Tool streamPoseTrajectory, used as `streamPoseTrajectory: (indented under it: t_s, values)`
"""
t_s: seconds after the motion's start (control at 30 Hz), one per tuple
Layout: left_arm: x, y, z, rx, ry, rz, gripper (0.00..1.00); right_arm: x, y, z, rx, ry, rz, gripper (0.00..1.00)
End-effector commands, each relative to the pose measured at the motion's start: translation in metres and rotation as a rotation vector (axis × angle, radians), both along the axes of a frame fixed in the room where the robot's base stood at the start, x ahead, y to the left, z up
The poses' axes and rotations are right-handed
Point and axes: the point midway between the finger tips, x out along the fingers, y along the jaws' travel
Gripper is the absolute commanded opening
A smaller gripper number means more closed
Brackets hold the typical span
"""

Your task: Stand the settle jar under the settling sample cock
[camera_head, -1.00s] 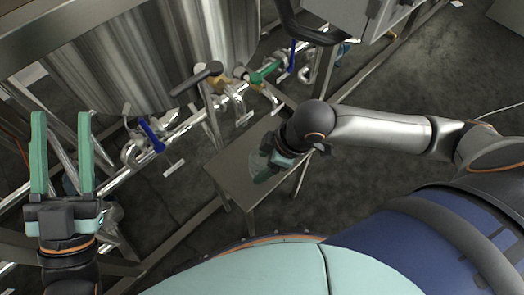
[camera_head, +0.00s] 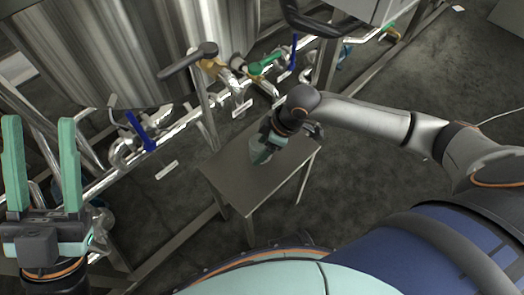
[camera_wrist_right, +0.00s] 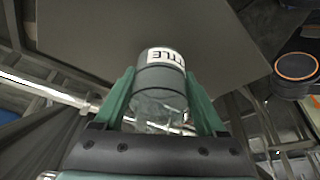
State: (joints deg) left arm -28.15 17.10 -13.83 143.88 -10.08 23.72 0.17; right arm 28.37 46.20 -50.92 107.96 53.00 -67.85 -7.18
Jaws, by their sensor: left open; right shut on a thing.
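The settle jar (camera_wrist_right: 160,80) is a clear glass jar with a grey band and a white label whose visible letters read "TTLE". My right gripper (camera_wrist_right: 160,72) is shut on it, one green finger on each side. In the head view the jar (camera_head: 256,152) is over the back part of a small grey table; I cannot tell whether it touches. Brass-coloured fittings (camera_head: 216,68) and a green-handled valve (camera_head: 264,64) are on the pipework beyond it. I cannot tell which is the settling sample cock. My left gripper (camera_head: 40,122) is open and empty at the far left.
The small grey table (camera_head: 250,190) has a bare top in front of the jar. A large steel tank (camera_head: 130,50) stands behind, with pipes and a blue-handled valve (camera_head: 138,130) below it. Dark floor (camera_head: 400,195) lies open at the right.

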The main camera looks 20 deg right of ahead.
Motion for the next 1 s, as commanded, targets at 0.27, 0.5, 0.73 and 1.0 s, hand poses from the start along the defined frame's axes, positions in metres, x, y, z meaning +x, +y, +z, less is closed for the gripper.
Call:
streamPoseTrajectory:
  t_s: [0.27,0.5,0.73,1.0]
  values:
    - [0.0006,-0.0025,-0.0055,0.008,0.011,-0.014,0.5,0.0002,0.0003,-0.0042,0.0,-0.002,0.001,0.13]
    - [-0.0001,-0.0027,-0.0045,0.01,0.006,-0.014,0.5,-0.0001,0.0001,-0.0074,-0.001,-0.001,0.001,0.84]
    - [-0.0003,-0.0025,-0.0041,0.01,0.004,-0.014,0.5,-0.0001,0.0,-0.0073,-0.001,-0.001,0.001,1.0]
    - [0.0001,-0.0016,0.0003,0.005,0.003,-0.01,0.5,-0.0007,-0.0023,0.0025,-0.002,-0.002,-0.001,1.0]
